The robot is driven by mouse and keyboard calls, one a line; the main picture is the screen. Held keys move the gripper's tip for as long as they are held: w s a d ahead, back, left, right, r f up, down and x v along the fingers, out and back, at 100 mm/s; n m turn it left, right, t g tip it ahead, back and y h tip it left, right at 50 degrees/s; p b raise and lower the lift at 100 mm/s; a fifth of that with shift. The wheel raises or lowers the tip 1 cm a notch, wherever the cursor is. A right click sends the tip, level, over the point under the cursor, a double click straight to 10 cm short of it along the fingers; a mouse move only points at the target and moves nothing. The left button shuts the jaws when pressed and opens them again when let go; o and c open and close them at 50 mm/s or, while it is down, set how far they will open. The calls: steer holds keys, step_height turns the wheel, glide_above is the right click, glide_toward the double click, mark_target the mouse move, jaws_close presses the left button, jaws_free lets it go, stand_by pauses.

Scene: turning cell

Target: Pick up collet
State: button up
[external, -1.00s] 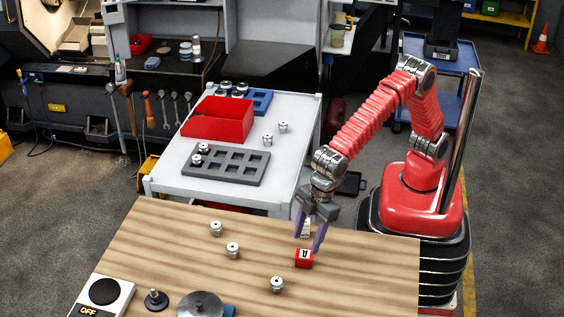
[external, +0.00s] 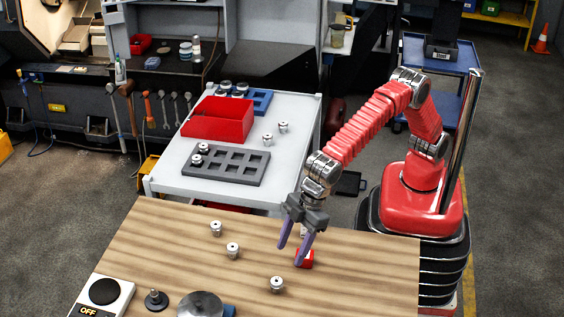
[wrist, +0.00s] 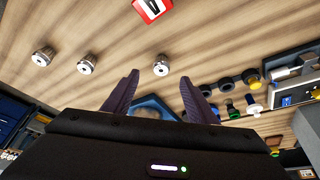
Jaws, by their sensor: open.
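Three silver collets lie apart on the wooden table: a left one (external: 216,228), a middle one (external: 232,250) and a front one (external: 277,284). My gripper (external: 290,257) is open and empty, with its purple fingers pointing down above the table, to the right of the middle collet and behind the front one. In the wrist view one collet (wrist: 161,66) shows in line with the gap between the fingertips (wrist: 159,76), beyond them. Two more collets (wrist: 87,64) (wrist: 43,57) stand to its left. No collet is between the fingers.
A red block (external: 305,260) sits just right of the fingers, partly hidden by them; it also shows in the wrist view (wrist: 152,9). Behind, a grey cart (external: 166,183) carries a red bin (external: 217,120), a grey slotted tray (external: 211,165) and more collets. A switch box (external: 103,295) stands front left.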

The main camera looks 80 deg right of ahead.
mark_target(279, 279)
steer(key=x, duration=0.6)
steer(key=shift+f, duration=0.2)
steer(key=shift+w+a+f, duration=0.1)
steer(key=shift+a+f, duration=0.1)
steer(key=shift+f, duration=0.05)
steer(key=shift+f, duration=0.1)
steer(key=shift+a+x, duration=0.15)
steer(key=shift+x, duration=1.05)
steer(key=shift+a+x, duration=0.15)
steer(key=shift+x, duration=1.1)
steer(key=shift+c, duration=0.4)
steer(key=c, duration=1.1)
steer(key=shift+c, duration=0.2)
step_height(279, 279, up, 10)
steer(key=shift+r, duration=0.15)
